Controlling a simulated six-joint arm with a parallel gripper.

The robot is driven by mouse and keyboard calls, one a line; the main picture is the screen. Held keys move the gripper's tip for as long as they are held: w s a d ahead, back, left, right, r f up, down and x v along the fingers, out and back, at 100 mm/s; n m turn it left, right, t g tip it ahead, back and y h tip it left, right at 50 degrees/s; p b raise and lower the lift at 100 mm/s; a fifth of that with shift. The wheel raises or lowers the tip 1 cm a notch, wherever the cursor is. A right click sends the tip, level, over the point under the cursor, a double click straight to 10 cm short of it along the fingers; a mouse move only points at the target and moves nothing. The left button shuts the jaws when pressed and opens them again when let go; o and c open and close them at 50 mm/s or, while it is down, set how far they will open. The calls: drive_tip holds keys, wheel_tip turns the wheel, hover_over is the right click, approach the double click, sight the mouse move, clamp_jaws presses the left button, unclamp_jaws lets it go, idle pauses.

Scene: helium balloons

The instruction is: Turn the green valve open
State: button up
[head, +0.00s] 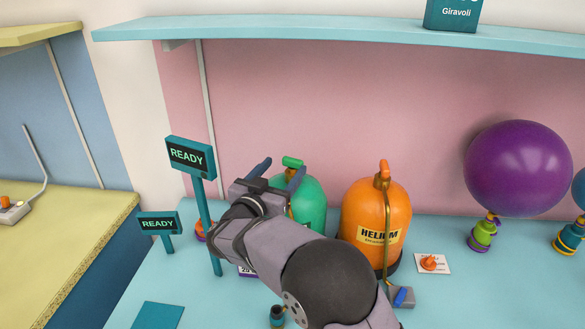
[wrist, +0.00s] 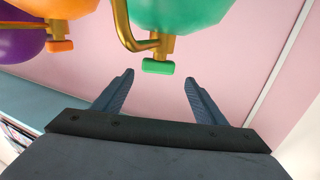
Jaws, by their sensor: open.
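The green valve (head: 292,162) is a small bar-shaped handle on top of the green tank (head: 312,203). In the wrist view the valve (wrist: 158,67) sits on a brass stem under the tank (wrist: 180,12), which appears upside down there. My gripper (head: 279,170) is open, its two blue fingers spread on either side of the valve in the head view. In the wrist view the fingertips (wrist: 158,78) stop just short of the valve, with nothing between them. My arm hides the lower part of the green tank.
An orange helium tank (head: 366,222) with an orange valve (head: 384,170) stands close to the right. A READY sign (head: 190,157) on a post stands left of my gripper. A teal shelf (head: 300,31) runs above. A purple balloon (head: 518,168) floats at right.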

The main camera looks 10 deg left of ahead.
sight(291, 164)
drive_tip(key=shift+s+a+f+m+h, duration=0.2)
drive_tip(key=shift+s+f+m+h, duration=0.1)
drive_tip(key=shift+s+f+h, duration=0.3)
drive_tip(key=shift+w+d+r+p, duration=0.15)
drive_tip(key=shift+w+d+p, duration=0.15)
drive_tip(key=shift+w, duration=0.15)
drive_tip(key=p+x, duration=0.2)
drive_tip(key=x, duration=0.3)
drive_tip(key=shift+a, duration=0.1)
drive_tip(key=shift+w+d+p, duration=0.2)
drive_tip(key=shift+w+p, duration=0.2)
drive_tip(key=shift+w, duration=0.2)
drive_tip(key=shift+c, duration=0.3)
drive_tip(key=c, duration=1)
